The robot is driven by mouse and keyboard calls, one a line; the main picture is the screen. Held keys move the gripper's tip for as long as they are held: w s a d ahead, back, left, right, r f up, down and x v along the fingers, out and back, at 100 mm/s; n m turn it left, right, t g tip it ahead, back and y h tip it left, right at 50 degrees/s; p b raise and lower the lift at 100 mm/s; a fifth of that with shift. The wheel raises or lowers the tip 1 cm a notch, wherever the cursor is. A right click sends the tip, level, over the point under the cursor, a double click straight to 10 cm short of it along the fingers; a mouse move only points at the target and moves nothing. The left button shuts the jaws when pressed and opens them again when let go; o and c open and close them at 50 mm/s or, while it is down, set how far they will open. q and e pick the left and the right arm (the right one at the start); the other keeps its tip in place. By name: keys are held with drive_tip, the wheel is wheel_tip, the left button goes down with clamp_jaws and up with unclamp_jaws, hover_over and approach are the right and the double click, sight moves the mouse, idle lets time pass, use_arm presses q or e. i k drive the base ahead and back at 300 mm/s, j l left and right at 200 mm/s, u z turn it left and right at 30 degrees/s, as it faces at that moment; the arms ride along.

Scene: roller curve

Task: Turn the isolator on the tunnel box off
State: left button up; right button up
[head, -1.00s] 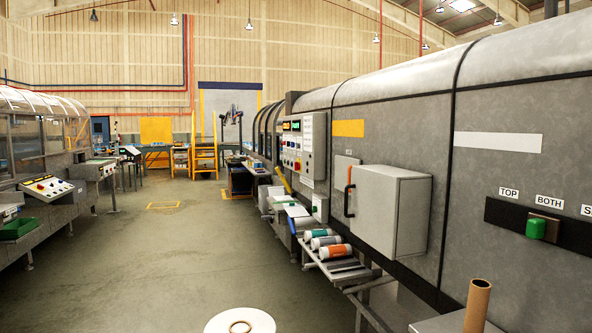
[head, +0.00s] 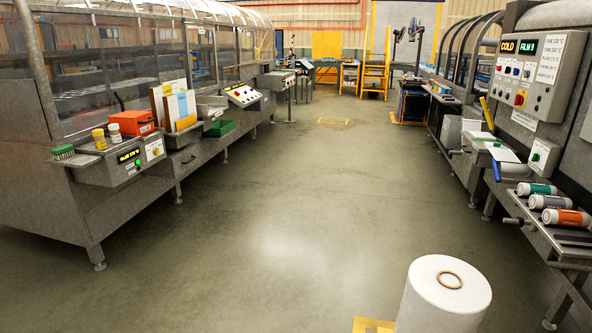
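A grey control cabinet (head: 532,65) on the right-hand machine carries the lit displays "COLD" and "FILM 9", a white text label and several small buttons and knobs. I cannot tell from this view which control is the isolator. The grey box with the black and orange handle, seen earlier, is out of view. Neither of my grippers is in view.
A white drum (head: 445,298) with a ring on top stands close in front, right of centre. Several cans (head: 552,201) lie on the right-hand shelf. The left machine (head: 60,205) has a lit control box (head: 138,163). The floor between (head: 290,200) is clear.

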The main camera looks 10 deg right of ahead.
sight(519, 99)
drive_tip(key=i+j+u, duration=0.15)
drive_tip(key=i, duration=0.35)
drive_tip(key=i+j+u, duration=0.2)
drive_tip(key=i, duration=0.35)
drive_tip(key=i+l+z, duration=0.1)
drive_tip(key=i+z, duration=0.25)
drive_tip(key=i, duration=0.15)
drive_tip(key=i+z, duration=0.3)
drive_tip(key=i, duration=0.2)
drive_tip(key=i+j+z, duration=0.35)
drive_tip(key=i, duration=0.15)
drive_tip(key=i+z, duration=0.15)
drive_tip(key=i, duration=0.45)
drive_tip(key=i+z, duration=0.15)
drive_tip(key=i, duration=0.45)
drive_tip(key=i+j+z, duration=0.1)
drive_tip(key=i, duration=0.5)
drive_tip(key=i+j+z, duration=0.15)
drive_tip(key=i, duration=0.45)
